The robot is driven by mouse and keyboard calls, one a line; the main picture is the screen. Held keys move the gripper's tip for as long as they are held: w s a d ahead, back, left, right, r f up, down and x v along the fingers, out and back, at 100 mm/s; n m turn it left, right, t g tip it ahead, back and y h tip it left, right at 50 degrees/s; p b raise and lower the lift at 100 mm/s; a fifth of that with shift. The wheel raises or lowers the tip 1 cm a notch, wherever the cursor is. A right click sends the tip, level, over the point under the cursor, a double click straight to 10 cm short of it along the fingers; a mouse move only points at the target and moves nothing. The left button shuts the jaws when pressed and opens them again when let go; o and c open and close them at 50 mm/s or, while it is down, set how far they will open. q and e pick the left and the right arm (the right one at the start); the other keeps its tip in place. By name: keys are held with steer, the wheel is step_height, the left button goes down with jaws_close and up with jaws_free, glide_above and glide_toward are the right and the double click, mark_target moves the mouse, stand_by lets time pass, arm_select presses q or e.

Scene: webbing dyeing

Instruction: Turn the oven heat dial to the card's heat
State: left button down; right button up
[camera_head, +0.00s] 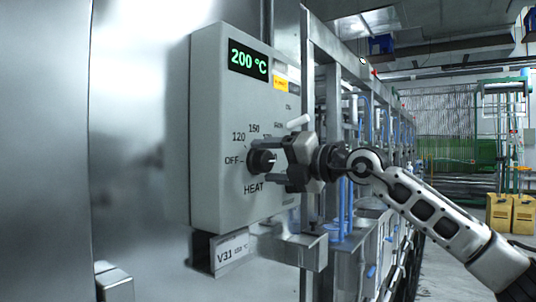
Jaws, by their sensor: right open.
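The oven control box (213,185) is grey and fixed to the metal oven wall. Its black HEAT dial (260,161) has the marks OFF, 120, 150 and others partly hidden by my gripper. I cannot tell surely where the dial points. The green display (248,61) reads 200 °C. A white card (232,252) below the box reads V31 with a small temperature that is too blurred to read surely. My right gripper (268,160) comes from the right and is open, its fingers above and below the dial. Contact cannot be told. My left gripper is not in view.
A metal frame post (308,90) stands just right of the box, close to my right gripper. A metal bracket (305,250) juts out below it. Blue pipes and machinery run behind my arm. Yellow containers (510,214) stand at the far right.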

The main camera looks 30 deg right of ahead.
steer(key=shift+w+a, duration=0.15)
steer(key=shift+w, duration=0.15)
steer(key=c, duration=1)
